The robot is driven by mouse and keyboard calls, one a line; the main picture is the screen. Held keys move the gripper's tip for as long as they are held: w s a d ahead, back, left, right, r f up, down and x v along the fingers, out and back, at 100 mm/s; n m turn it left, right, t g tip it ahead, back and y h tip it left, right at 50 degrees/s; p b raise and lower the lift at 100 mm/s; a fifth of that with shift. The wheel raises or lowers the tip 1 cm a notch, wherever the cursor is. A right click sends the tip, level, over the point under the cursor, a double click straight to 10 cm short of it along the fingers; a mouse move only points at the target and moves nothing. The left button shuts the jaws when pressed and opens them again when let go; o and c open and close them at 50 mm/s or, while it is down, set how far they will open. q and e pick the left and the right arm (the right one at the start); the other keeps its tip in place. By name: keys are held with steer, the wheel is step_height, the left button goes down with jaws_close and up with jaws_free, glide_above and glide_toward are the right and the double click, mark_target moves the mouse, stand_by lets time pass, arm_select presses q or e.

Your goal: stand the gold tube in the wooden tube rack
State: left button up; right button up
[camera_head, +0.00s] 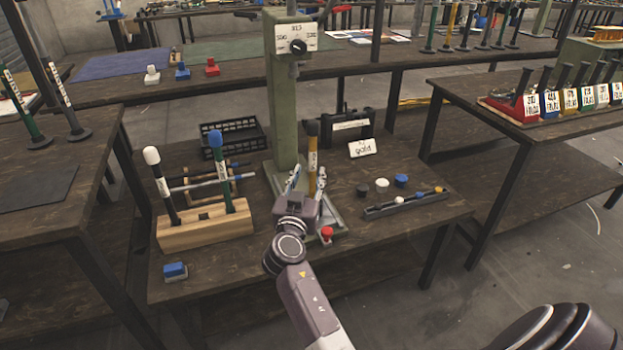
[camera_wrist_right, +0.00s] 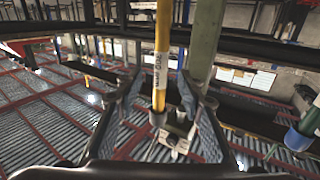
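The gold tube (camera_head: 313,148), with a dark cap and a white label, stands upright at the green press on the middle table. It also shows in the right wrist view (camera_wrist_right: 161,62), with its lower end at a grey fitting. My right gripper (camera_head: 307,182) is at the tube's lower part. Its fingers (camera_wrist_right: 158,98) stand open on either side of the tube, with gaps visible. The wooden tube rack (camera_head: 206,233) is to the left on the same table. It holds a black tube with a white cap (camera_head: 161,185) and a green tube with a blue cap (camera_head: 222,173). My left gripper is not in view.
The press column (camera_head: 284,110) rises right behind the gold tube. A red button (camera_head: 327,232) is at the press base. A black crate (camera_head: 234,137) stands behind the rack.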

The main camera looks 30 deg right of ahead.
mark_target(312, 164)
steer(key=x, duration=0.6)
steer(key=shift+w+d+f, duration=0.15)
steer(key=shift+w+d, duration=0.05)
steer(key=shift+w, duration=0.15)
jaws_close()
